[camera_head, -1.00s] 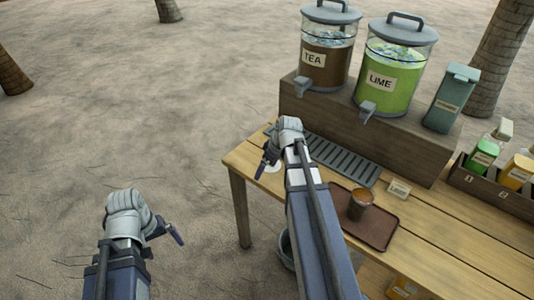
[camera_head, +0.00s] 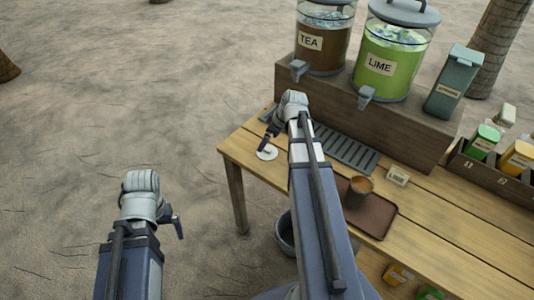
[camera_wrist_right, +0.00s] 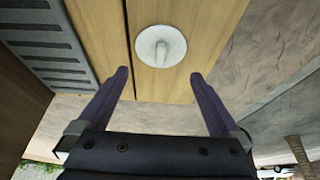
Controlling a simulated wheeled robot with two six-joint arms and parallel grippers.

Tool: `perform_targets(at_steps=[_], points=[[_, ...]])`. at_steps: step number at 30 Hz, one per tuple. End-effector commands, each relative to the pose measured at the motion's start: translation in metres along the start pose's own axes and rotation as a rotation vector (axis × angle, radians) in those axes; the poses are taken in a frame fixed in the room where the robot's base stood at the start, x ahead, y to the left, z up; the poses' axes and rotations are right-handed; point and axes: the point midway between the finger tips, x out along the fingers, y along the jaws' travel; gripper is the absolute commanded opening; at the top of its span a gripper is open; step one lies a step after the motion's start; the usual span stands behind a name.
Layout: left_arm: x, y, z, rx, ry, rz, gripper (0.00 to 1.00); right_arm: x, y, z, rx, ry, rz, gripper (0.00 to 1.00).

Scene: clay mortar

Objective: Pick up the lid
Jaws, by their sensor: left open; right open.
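The lid is a small white disc with a knob (camera_wrist_right: 160,46), lying flat near the left end of the wooden table. In the head view the lid (camera_head: 268,154) is just below my right gripper (camera_head: 264,142). In the right wrist view my right gripper (camera_wrist_right: 160,77) is open, with nothing between its fingers; the lid appears just beyond the fingertips, roughly centred between them. My left gripper (camera_head: 177,226) is open and empty over the sandy ground, left of the table.
A cup (camera_head: 358,191) stands on a brown tray (camera_head: 377,217). A slatted drip grille (camera_head: 347,149) lies before the wooden riser (camera_head: 350,115), which carries tea (camera_head: 322,40) and lime (camera_head: 388,62) dispensers. A bucket (camera_head: 286,235) is below the table's front edge.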

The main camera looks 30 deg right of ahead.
Motion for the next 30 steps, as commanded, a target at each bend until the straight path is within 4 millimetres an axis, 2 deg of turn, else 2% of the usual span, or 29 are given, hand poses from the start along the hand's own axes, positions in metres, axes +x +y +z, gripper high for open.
perform_targets(at_steps=[5,13,22,23,30], points=[[0.013,0.001,-0.001,0.0,0.0,0.0,1.0,0.014,0.001,0.001,-0.001,0.0,0.0,1.0],[0.045,0.004,-0.003,0.0,0.0,0.0,1.0,0.049,0.001,0.001,-0.001,0.0,0.0,1.0],[0.046,0.004,-0.003,0.0,0.0,0.0,1.0,0.051,0.001,-0.001,0.0,0.0,0.0,1.0],[0.046,0.004,-0.003,0.0,0.0,0.0,1.0,0.051,0.001,-0.001,0.0,0.0,0.0,0.99],[0.046,0.004,-0.003,0.0,0.0,0.0,1.0,0.051,0.001,-0.001,0.0,0.0,0.0,0.72]])
